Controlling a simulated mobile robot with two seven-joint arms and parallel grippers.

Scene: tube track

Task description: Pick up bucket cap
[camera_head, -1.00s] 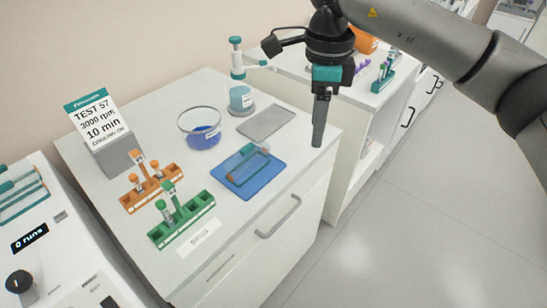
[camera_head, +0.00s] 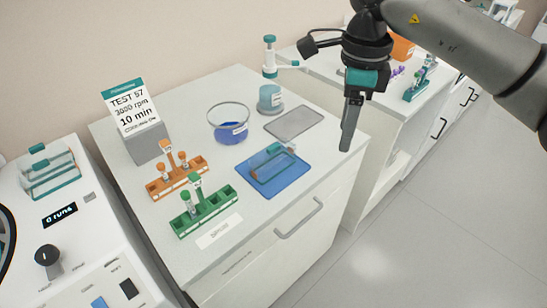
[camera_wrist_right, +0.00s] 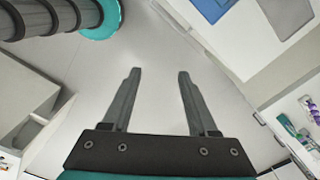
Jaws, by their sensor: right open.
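A clear cap with a teal handle (camera_head: 273,161), likely the bucket cap, lies on a blue mat (camera_head: 290,181) near the right edge of the white cabinet top. A similar clear, teal-edged piece (camera_head: 48,172) sits on the white machine at left. My right gripper (camera_head: 346,148) points down beside the cabinet's right edge, to the right of the mat and apart from it. In the right wrist view its two fingers (camera_wrist_right: 159,76) are spread with nothing between them, over floor. My left gripper is not in view.
The cabinet top (camera_head: 238,87) also holds an orange rack (camera_head: 181,183), a green rack (camera_head: 207,212), a glass dish with blue contents (camera_head: 230,126), a blue-labelled jar (camera_head: 270,98), a grey tray (camera_head: 294,123) and a sign (camera_head: 133,108). A second counter stands behind my right gripper.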

